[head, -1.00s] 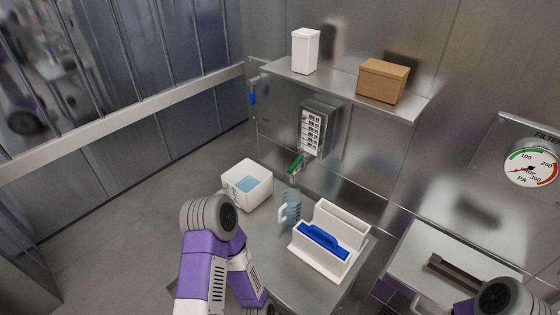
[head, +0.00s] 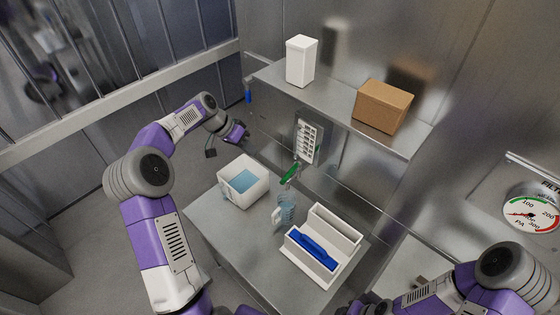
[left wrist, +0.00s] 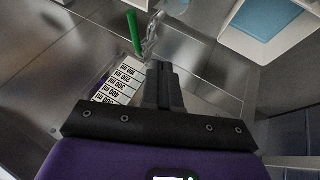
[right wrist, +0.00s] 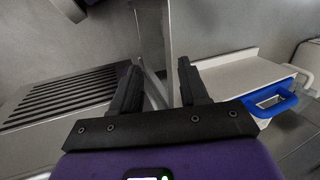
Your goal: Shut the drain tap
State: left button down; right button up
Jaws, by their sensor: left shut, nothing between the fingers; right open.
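The tap is a small valve with a green lever (head: 290,174) below the numbered panel (head: 308,138) on the back wall. The lever slants down to the left in the head view. It also shows at the top of the left wrist view (left wrist: 134,33), beside a clear and metal fitting (left wrist: 152,32). My left gripper (head: 246,137) is near the back wall, left of the lever and apart from it. Its fingers (left wrist: 163,82) are shut and empty. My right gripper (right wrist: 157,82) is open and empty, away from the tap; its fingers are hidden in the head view.
A shelf (head: 335,97) overhangs the panel. A blue handle (head: 248,92) is on the wall.

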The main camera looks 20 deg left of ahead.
aim_at(288, 175)
pick_arm(q)
jog(key=shift+s, duration=0.2)
jog(key=w+d+f+p, duration=0.1)
jog(key=w+d+f, duration=0.1)
jog(key=d+f, duration=0.6)
jog(key=shift+w+d+f+p, duration=0.15)
jog(key=shift+d+f+p, duration=0.2)
jog(key=shift+f, duration=0.2)
